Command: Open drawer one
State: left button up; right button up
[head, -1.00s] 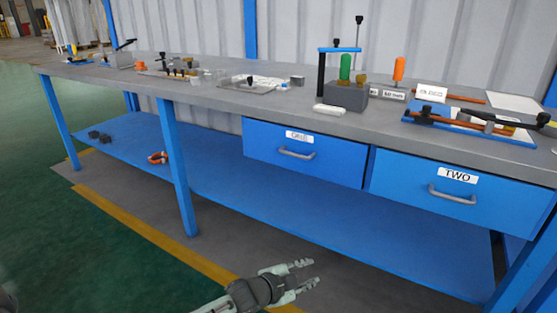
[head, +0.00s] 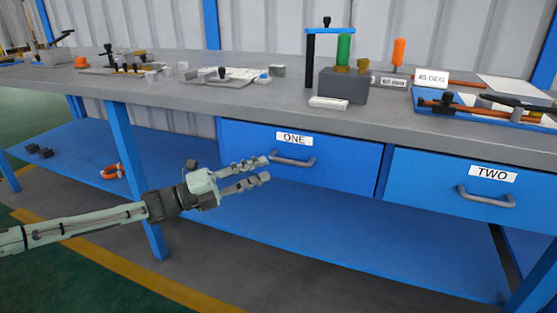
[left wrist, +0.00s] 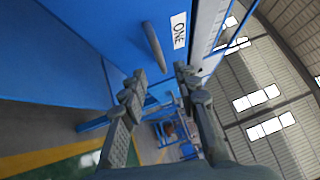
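Drawer one (head: 340,170) is a blue drawer front under the workbench, labelled ONE (head: 294,139). It looks closed, flush with the bench frame. Its grey bar handle (head: 293,161) also shows in the left wrist view (left wrist: 155,46), beyond the fingertips. My left gripper (head: 267,169) is open and empty, just left of the handle in the head view. In the left wrist view its two fingers (left wrist: 157,82) are spread apart, with the handle ahead and no clear contact. My right gripper is not in view.
Drawer two (head: 450,192), also closed, is to the right. The grey benchtop (head: 230,100) above carries a clamp stand (head: 343,85), a blue tray of tools (head: 480,116) and small parts. A blue lower shelf (head: 300,225) runs below. An orange item (head: 112,171) lies on it.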

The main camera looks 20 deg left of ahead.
aim_at(286, 160)
pick_arm(q)
jog(key=x, duration=0.7)
jog(key=shift+w+d, duration=0.1)
jog(key=shift+d, duration=0.2)
grip_shut()
